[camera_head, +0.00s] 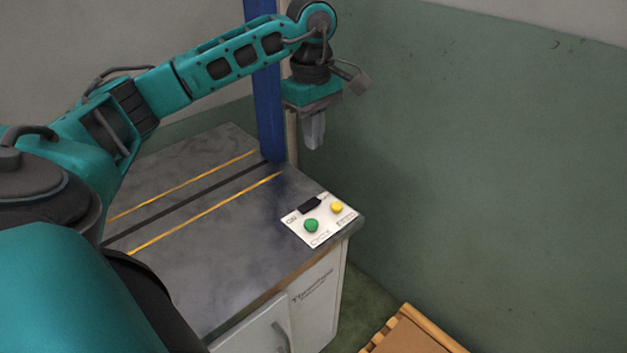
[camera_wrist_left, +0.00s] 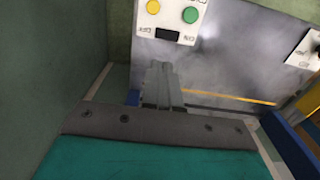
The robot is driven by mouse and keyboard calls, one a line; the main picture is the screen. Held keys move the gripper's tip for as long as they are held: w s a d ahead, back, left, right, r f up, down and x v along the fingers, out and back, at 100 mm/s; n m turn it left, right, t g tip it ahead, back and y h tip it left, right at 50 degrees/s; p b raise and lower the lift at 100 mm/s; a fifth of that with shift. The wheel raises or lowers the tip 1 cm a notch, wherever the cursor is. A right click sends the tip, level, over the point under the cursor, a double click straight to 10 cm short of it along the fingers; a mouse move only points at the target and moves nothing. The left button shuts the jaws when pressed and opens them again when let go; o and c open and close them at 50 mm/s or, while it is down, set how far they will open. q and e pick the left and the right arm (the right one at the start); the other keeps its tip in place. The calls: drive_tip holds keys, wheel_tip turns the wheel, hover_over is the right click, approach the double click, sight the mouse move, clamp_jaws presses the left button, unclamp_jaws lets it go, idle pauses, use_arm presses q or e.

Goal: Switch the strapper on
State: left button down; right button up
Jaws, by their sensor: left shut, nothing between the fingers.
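The strapper (camera_head: 215,240) is a cabinet with a dark grey metal top and a white front. A white control panel (camera_head: 320,231) lies at the right corner of its top. The panel has a green button (camera_head: 311,226), a yellow button (camera_head: 337,208) and a black rectangular part (camera_head: 310,205). In the left wrist view the green button (camera_wrist_left: 190,15) and yellow button (camera_wrist_left: 153,7) show at the top. My left gripper (camera_head: 314,145) is shut and empty, pointing down, above and behind the panel, apart from it. It also shows in the left wrist view (camera_wrist_left: 161,72). My right gripper is out of view.
A blue column (camera_head: 266,90) rises at the back of the top, beside my left gripper. A green wall (camera_head: 480,150) stands behind and right. A wooden pallet with a brown box (camera_head: 410,335) is at the bottom right. A second panel (camera_wrist_left: 306,48) shows at the wrist view's right edge.

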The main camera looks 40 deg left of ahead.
use_arm(q)
drive_tip(key=shift+a+r, duration=0.1)
drive_tip(key=shift+a, duration=0.15)
drive_tip(key=b, duration=0.2)
approach(313, 200)
wheel_tip(313, 200, down, 6)
drive_tip(key=shift+w+r, duration=0.1)
drive_tip(key=shift+f, duration=0.55)
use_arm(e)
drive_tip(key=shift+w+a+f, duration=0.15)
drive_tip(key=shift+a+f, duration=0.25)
